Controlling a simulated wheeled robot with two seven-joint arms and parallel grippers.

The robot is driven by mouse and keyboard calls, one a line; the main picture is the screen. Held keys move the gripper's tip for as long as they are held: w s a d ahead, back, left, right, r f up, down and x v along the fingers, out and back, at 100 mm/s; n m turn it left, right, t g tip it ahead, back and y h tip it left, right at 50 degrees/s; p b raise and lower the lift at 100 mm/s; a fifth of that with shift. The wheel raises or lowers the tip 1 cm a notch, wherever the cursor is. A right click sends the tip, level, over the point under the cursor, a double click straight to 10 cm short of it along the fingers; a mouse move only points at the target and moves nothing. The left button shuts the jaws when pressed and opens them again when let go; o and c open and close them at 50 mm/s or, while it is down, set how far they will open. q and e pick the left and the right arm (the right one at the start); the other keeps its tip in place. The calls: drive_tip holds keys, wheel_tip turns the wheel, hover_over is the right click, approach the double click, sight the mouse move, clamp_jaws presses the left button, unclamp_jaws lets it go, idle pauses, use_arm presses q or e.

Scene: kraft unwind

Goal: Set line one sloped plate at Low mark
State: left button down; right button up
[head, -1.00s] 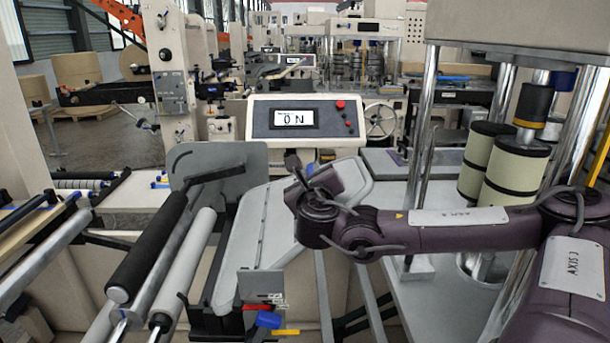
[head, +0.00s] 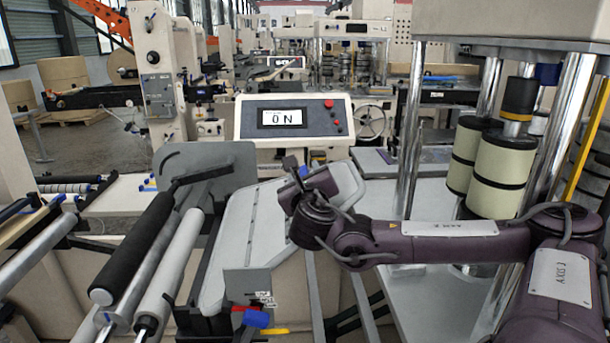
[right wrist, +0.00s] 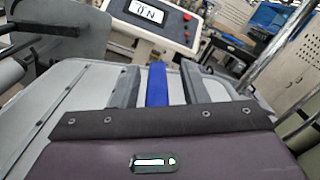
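The light grey sloped plate (head: 238,245) with rounded corners lies at a tilt in the middle of the head view, its upper part partly hidden by my right wrist. My right gripper (head: 296,172) is over the plate's upper right part. In the right wrist view its two fingers (right wrist: 157,88) stand apart, with a blue strip (right wrist: 157,80) between them and gaps on both sides. I cannot tell whether the strip is fixed to the plate. A small grey bracket (head: 246,283) with red, blue and yellow parts is at the plate's lower end; its lettering is unreadable. My left gripper is not in view.
A display (head: 293,118) reading 0 N stands behind the plate. A black roller (head: 135,245) and a grey roller (head: 172,275) lie to the left, near an upright grey panel (head: 205,165). Chrome columns (head: 413,140) and cream rolls (head: 503,175) stand to the right.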

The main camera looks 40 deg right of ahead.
drive_tip(key=shift+a, duration=0.1)
drive_tip(key=shift+s+a, duration=0.2)
drive_tip(key=shift+a, duration=0.1)
drive_tip(key=v, duration=0.7)
drive_tip(key=shift+d+b, duration=0.1)
drive_tip(key=shift+b, duration=0.25)
drive_tip(key=shift+f, duration=0.1)
